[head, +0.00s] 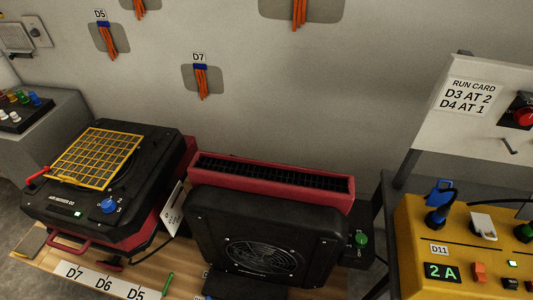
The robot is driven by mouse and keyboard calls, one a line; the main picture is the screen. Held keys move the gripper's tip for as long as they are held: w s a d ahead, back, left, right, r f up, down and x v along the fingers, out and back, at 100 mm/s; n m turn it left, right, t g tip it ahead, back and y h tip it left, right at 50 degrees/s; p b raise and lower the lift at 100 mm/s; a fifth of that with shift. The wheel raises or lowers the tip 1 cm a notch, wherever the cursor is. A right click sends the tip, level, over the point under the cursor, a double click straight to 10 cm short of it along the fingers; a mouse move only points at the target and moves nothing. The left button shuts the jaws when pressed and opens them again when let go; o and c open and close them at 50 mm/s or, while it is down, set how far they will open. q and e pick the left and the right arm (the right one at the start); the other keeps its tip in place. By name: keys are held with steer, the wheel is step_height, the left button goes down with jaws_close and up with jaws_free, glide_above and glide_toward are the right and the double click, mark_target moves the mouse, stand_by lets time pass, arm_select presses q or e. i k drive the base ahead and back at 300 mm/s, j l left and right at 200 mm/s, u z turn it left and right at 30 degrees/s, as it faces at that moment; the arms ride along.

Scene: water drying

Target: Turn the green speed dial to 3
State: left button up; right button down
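A green dial (361,240) sits on a dark surface at the right side of the black and red fan unit (265,240). It is small here, and I cannot read its setting or any numbers around it. Neither of my grippers shows in the head view.
A second black and red unit (75,215) with a yellow grille and a blue dial (109,205) stands at left. A yellow panel (405,225) marked D11 and 2A is at right, below a run card (469,97) reading "D3 AT 2, D4 AT 1". A green pen-like item (167,284) lies at the bench front.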

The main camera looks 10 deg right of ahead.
mark_target(360, 240)
steer(key=l+z, duration=0.1)
steer(key=z, duration=1.15)
steer(key=k+u, duration=0.2)
steer(key=k, duration=0.25)
steer(key=k+j+u, duration=0.25)
steer(key=k, duration=0.15)
steer(key=l, duration=0.1)
